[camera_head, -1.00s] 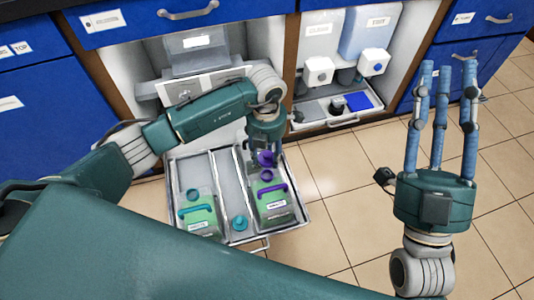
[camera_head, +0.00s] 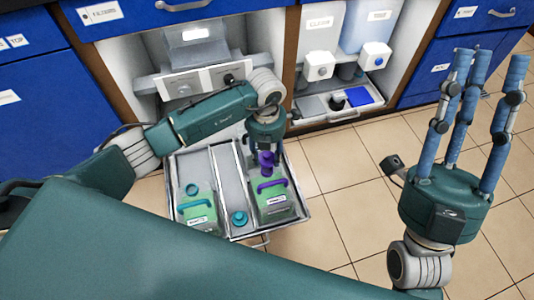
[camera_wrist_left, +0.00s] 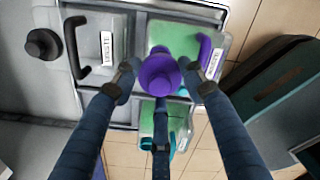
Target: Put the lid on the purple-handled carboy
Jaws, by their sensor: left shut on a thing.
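The purple-handled carboy (camera_head: 275,207), holding green liquid, stands in the right compartment of the pulled-out tray. My left gripper (camera_head: 267,150) is above it, shut on the purple lid (camera_head: 267,160). The lid is over the carboy's neck and looks close to or touching it; I cannot tell whether it is seated. In the left wrist view the lid (camera_wrist_left: 159,73) sits between the fingers, with the purple handle (camera_wrist_left: 206,52) to its right. My right gripper (camera_head: 487,80) is open and empty, raised at the right.
A teal-handled carboy (camera_head: 199,212) stands in the tray's left compartment, and a teal lid (camera_head: 239,218) lies between the carboys. A grey container (camera_wrist_left: 105,38) with a black handle shows in the left wrist view. Tiled floor (camera_head: 345,200) is free at right.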

